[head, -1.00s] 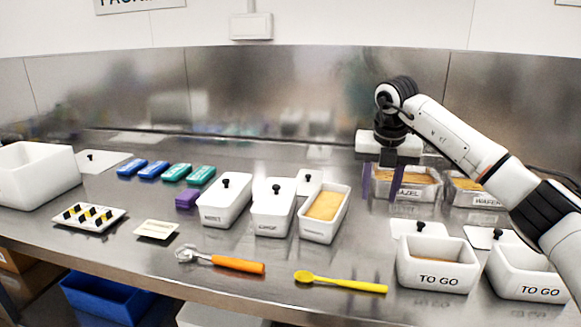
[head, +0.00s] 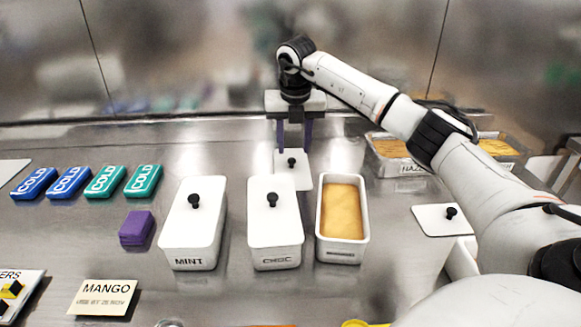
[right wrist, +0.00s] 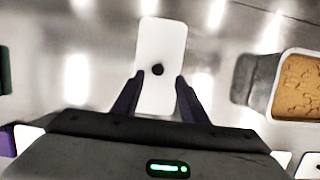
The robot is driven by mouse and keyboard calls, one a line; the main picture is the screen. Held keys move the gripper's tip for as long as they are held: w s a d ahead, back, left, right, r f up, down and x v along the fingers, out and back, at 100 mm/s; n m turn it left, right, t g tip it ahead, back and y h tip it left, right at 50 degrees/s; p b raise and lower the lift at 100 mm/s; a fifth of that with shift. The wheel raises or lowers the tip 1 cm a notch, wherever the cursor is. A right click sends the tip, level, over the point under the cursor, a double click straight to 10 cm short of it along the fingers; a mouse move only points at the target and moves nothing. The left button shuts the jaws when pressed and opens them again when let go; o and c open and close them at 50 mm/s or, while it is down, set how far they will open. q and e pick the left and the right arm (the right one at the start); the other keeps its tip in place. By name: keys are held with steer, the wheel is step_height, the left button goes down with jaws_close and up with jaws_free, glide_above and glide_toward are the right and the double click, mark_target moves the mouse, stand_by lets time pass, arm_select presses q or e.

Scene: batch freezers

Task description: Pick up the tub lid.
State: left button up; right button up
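The tub lid (head: 291,181) is a white rectangular plate with a black knob. In the right wrist view the lid (right wrist: 163,40) lies ahead of and between the open fingers (right wrist: 159,78), with the knob near fingertip level in the picture. I cannot tell the exact height of the fingertips over the lid. My left gripper is not in view.
Lidded MINT (head: 190,240) and CHOC (head: 274,235) tubs stand in front of the lid. A purple block (head: 136,228) and several COLD packs (head: 88,181) lie left. A tray of wafers (head: 392,170) stands right, and another lid (head: 432,222) lies nearer.

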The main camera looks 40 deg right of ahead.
mark_target(292, 159)
steer(key=x, duration=0.5)
steer(key=shift+w+a, duration=0.1)
steer(key=shift+w, duration=0.05)
jaws_close()
